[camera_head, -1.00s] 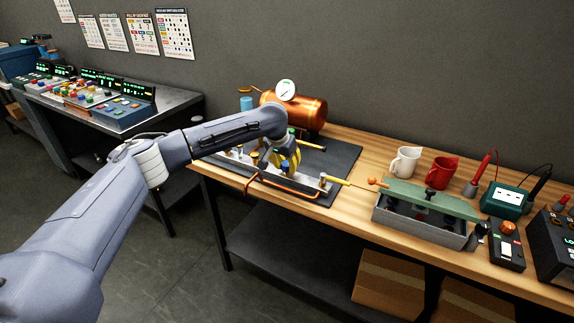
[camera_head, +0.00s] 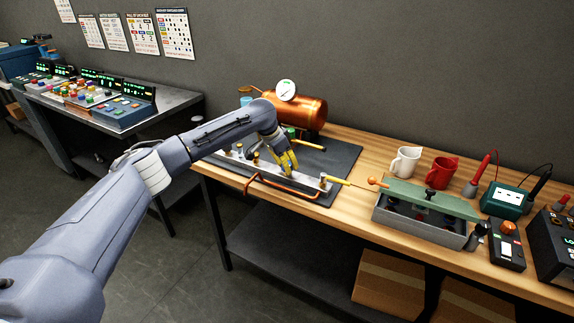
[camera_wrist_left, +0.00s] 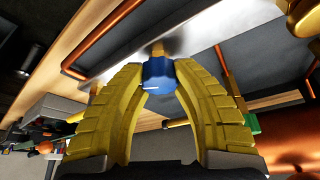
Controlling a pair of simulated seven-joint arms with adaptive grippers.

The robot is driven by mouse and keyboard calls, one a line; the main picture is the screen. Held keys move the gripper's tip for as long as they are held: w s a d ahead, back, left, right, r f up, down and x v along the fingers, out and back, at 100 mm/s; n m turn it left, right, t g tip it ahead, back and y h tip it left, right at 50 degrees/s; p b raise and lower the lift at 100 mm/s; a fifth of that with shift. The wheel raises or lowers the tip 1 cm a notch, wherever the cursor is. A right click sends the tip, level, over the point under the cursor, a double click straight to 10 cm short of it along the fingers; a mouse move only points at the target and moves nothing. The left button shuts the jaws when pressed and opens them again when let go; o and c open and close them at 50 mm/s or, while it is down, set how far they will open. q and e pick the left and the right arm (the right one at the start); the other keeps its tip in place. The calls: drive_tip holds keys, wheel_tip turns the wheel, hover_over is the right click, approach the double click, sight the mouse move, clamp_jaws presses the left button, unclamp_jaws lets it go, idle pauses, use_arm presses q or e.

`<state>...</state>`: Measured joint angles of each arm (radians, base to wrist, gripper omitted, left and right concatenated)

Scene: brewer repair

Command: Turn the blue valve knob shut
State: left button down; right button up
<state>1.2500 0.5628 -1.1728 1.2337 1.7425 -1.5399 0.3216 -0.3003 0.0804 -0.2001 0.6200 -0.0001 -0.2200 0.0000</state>
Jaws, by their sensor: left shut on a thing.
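The blue valve knob (camera_wrist_left: 158,76) sits on a brass stem on the metal manifold (camera_head: 235,168), with a light mark on its face. In the left wrist view my left gripper's two yellow fingers (camera_wrist_left: 158,70) are on either side of the knob, with their tips closed on it. In the head view the left gripper (camera_head: 288,165) reaches down to the manifold from above, and its fingers hide the knob there. My right gripper is in no view.
A copper tank (camera_head: 300,112) with a gauge (camera_head: 286,89) stands behind the manifold. A copper pipe (camera_head: 285,191) runs along its front, and a yellow handle (camera_head: 338,181) sticks out right. White (camera_head: 404,161) and red (camera_head: 440,172) mugs stand farther right.

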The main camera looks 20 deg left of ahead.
use_arm(q)
drive_tip(key=m+g, duration=0.1)
drive_tip(key=m, duration=0.2)
drive_tip(key=m+g+h, duration=0.1)
drive_tip(key=m, duration=0.2)
drive_tip(key=shift+d+m, duration=0.1)
drive_tip(key=shift+m, duration=0.2)
drive_tip(key=shift+m+g, duration=0.6)
drive_tip(key=shift+m, duration=0.8)
drive_tip(key=shift+m+g, duration=0.6)
drive_tip(key=shift+m, duration=0.8)
drive_tip(key=c, duration=0.9)
unclamp_jaws()
drive_tip(key=shift+c, duration=0.2)
drive_tip(key=v, duration=1.2)
drive_tip(key=shift+a, duration=0.2)
drive_tip(key=shift+f, duration=0.15)
